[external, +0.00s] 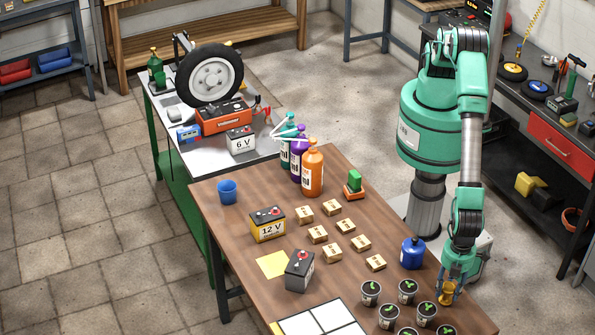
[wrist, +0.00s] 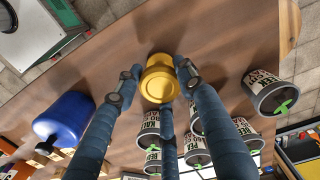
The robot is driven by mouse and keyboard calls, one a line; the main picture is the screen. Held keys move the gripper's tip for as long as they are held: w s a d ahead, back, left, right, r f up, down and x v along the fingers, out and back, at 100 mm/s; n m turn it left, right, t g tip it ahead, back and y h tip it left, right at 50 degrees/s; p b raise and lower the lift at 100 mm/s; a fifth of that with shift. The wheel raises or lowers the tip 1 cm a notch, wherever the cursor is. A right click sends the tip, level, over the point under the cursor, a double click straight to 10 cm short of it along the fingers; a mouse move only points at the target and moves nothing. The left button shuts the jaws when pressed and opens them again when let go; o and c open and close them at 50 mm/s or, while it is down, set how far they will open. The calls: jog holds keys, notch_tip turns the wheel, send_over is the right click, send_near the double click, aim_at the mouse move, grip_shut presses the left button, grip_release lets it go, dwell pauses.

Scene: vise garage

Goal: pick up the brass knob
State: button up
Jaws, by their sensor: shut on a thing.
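The brass knob (wrist: 159,80) is a round, gold-coloured piece, seen between my gripper's blue fingers in the wrist view. My gripper (wrist: 158,88) is shut on it, with fingertips touching it on its sides. In the external view my gripper (external: 449,284) is low at the right edge of the wooden table, and the brass knob (external: 447,293) shows at its fingertips. I cannot tell whether the knob touches the table top.
Several small potted seedlings (external: 389,316) stand just left of my gripper. A blue bottle (external: 412,253) stands behind them and shows at left in the wrist view (wrist: 65,117). Small cardboard boxes (external: 375,263), a 12 V battery (external: 268,226) and a tray (external: 322,318) occupy the table (external: 215,196).

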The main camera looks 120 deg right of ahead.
aim_at(449, 286)
jog(key=shift+r, duration=0.55)
notch_tip(449, 286, up, 2)
jog(key=s+d+r, duration=0.1)
jog(key=s+d, duration=0.8)
jog(key=d, duration=0.4)
jog(key=shift+p, duration=0.35)
